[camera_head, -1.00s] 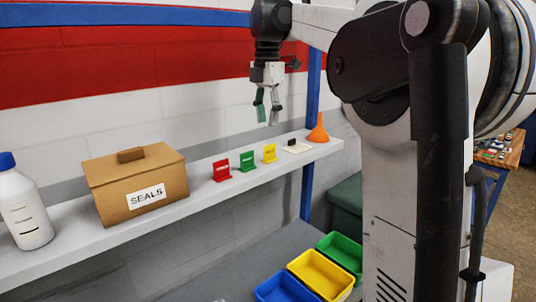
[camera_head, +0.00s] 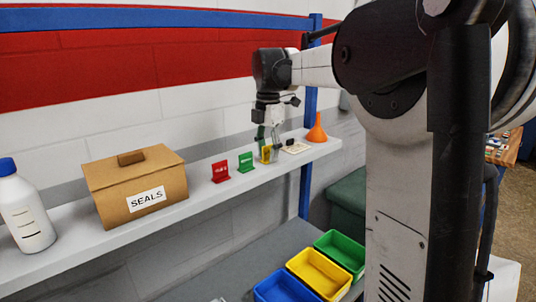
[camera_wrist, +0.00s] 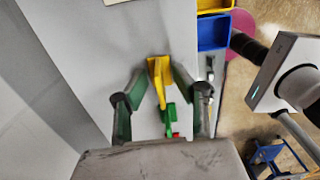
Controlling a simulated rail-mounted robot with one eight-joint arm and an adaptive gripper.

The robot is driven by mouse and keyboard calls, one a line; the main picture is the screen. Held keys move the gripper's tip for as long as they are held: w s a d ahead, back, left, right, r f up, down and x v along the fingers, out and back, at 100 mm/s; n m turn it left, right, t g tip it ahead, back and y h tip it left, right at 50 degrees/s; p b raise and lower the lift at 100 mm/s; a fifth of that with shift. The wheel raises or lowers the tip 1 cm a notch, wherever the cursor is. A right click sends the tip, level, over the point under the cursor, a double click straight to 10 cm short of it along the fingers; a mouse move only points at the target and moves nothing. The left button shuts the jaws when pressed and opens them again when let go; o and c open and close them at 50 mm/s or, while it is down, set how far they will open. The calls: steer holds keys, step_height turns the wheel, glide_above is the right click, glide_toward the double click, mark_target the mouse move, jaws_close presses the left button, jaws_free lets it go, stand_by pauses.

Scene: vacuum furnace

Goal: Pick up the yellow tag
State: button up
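The yellow tag (camera_head: 266,154) stands on the white shelf, in a row with the green tag (camera_head: 246,162) and the red tag (camera_head: 220,171) to its left. My gripper (camera_head: 268,150) points down at the yellow tag, its fingers around it and partly hiding it. In the wrist view, the yellow tag (camera_wrist: 159,76) lies between the two open green-padded fingers of my gripper (camera_wrist: 157,82).
A cardboard SEALS box (camera_head: 140,185) and a white bottle (camera_head: 24,212) stand left. Blue, yellow (camera_head: 319,271) and green bins sit below.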

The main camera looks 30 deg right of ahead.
jaws_close()
steer(key=shift+r, duration=0.1)
stand_by(0.4)
